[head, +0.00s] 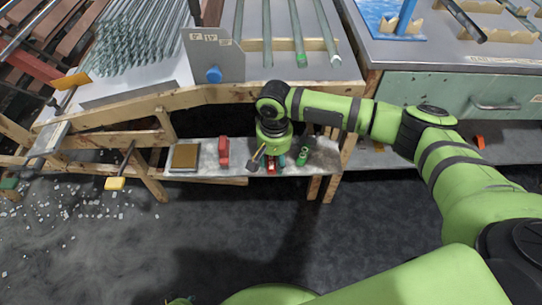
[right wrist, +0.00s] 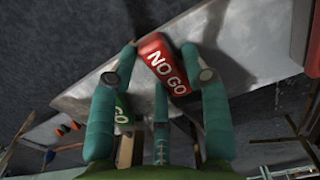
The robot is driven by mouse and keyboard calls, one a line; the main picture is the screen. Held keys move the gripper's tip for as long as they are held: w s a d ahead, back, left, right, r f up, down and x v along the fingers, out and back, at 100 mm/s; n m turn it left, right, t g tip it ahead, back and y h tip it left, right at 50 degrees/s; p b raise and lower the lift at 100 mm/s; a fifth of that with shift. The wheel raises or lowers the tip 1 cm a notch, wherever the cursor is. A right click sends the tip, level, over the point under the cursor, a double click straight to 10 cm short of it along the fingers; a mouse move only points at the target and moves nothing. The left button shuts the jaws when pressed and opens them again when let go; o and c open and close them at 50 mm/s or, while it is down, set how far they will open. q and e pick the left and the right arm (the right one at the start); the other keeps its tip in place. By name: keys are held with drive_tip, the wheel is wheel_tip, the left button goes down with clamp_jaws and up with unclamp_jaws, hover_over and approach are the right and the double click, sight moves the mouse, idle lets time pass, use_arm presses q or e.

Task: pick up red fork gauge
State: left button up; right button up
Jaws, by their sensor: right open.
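A red gauge marked "NO GO" (right wrist: 165,66) lies on the grey shelf, between the fingertips of my right gripper (right wrist: 159,62) in the right wrist view. In the head view only a little red of the gauge (head: 271,169) shows beneath my right gripper (head: 272,160), which points down over the shelf. The teal fingers are spread apart on either side of the gauge. I cannot tell whether they touch it. A green gauge marked "GO" (right wrist: 122,112) lies beside it, also seen in the head view (head: 302,156). My left gripper is out of view.
Another red object (head: 223,152) and a brown-topped square block (head: 185,157) stand on the shelf (head: 205,150) to the left. A dark-headed tool (head: 254,161) is close by my right gripper. Dark floor lies in front.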

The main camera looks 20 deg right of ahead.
clamp_jaws()
